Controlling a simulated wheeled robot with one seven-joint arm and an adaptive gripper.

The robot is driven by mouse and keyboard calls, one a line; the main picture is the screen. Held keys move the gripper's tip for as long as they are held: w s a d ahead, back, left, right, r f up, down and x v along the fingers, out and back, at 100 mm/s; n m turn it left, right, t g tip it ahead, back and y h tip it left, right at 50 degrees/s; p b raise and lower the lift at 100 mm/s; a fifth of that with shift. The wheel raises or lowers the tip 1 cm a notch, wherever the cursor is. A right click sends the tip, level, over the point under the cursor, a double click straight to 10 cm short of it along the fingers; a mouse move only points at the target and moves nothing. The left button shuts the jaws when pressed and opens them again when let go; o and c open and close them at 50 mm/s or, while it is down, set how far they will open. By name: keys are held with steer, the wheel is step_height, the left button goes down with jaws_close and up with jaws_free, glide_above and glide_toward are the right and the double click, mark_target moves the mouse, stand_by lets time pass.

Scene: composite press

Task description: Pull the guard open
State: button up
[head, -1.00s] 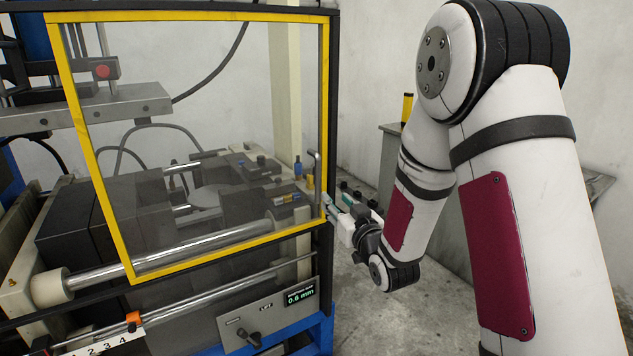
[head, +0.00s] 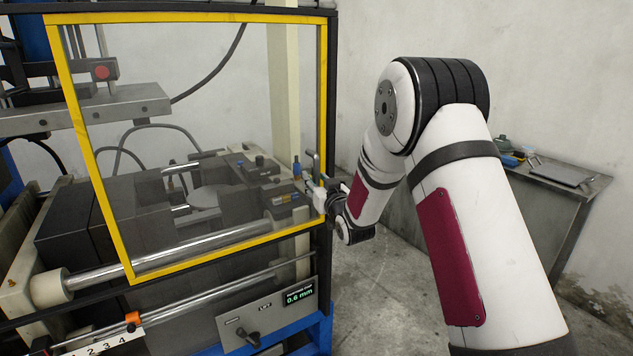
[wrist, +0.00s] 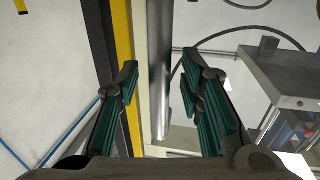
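The guard is a clear panel in a yellow frame (head: 200,18), standing across the front of the press. Its upright metal handle (head: 315,165) is at the right side of the frame. My gripper (head: 318,192) is at the lower part of this handle in the head view, its fingers small and partly hidden. In the wrist view my gripper (wrist: 163,92) is open, with green-padded fingers spread wide. The handle bar (wrist: 160,70) lies between them, with gaps on both sides. The guard's yellow frame (wrist: 123,35) runs alongside, to the left of the bar.
Behind the guard are the press's dark blocks and rods. Below it is a control panel (head: 265,318) with a small display reading 0.6 mm and a lever. A grey side table (head: 560,205) with several small items stands at the right. Concrete floor shows between.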

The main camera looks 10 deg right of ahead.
steer(key=shift+c, duration=0.4)
jaws_close()
steer(key=shift+a, duration=0.1)
steer(key=s+a, duration=0.2)
steer(key=a, duration=0.6)
steer(key=s+a, duration=0.3)
steer(key=a, duration=0.5)
steer(key=s+a, duration=0.3)
steer(key=a, duration=0.5)
steer(key=shift+a+b, duration=0.1)
steer(key=shift+b, duration=0.3)
steer(key=shift+o, duration=0.4)
jaws_free()
steer(key=shift+w, duration=0.1)
